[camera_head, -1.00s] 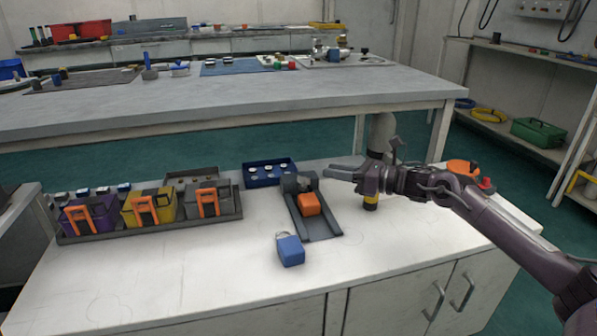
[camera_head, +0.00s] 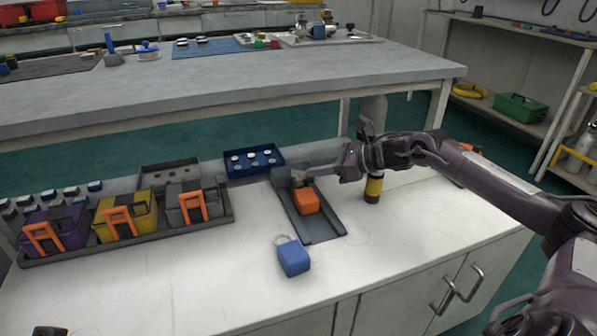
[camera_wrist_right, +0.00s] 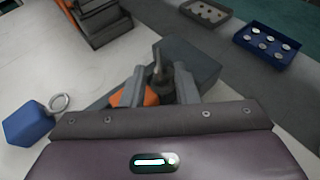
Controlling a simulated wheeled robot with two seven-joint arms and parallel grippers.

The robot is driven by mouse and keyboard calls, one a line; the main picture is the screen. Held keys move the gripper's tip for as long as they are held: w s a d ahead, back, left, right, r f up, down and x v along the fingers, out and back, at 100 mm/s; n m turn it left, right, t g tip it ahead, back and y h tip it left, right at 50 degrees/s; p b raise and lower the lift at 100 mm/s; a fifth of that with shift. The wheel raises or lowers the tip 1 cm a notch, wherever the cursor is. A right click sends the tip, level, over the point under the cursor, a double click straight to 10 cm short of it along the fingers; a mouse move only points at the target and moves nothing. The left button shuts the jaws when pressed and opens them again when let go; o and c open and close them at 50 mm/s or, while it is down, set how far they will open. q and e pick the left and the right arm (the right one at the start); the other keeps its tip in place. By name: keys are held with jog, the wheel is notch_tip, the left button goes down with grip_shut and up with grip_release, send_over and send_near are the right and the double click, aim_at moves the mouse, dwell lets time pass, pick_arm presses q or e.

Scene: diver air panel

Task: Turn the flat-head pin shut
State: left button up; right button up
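A grey flat-head pin (camera_wrist_right: 158,66) stands at the far end of a dark grey holder (camera_head: 322,226) on the white bench. An orange block (camera_head: 307,202) sits in the holder in front of it; part of it also shows in the right wrist view (camera_wrist_right: 150,98). My right gripper (camera_head: 308,174) reaches in from the right, over the holder's far end. In the right wrist view its two fingers (camera_wrist_right: 160,82) are apart, with the pin between them or just beyond them. I cannot tell whether they touch it.
A blue padlock (camera_head: 293,258) lies on the bench in front of the holder. A yellow-and-black cylinder (camera_head: 373,190) stands below my right arm. A blue tray (camera_head: 233,175) is behind left, and a rack (camera_head: 70,256) with orange-latched boxes is at left.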

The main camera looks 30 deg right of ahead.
jog(key=shift+b+x, duration=0.3)
jog(key=shift+x, duration=2.6)
grip_shut()
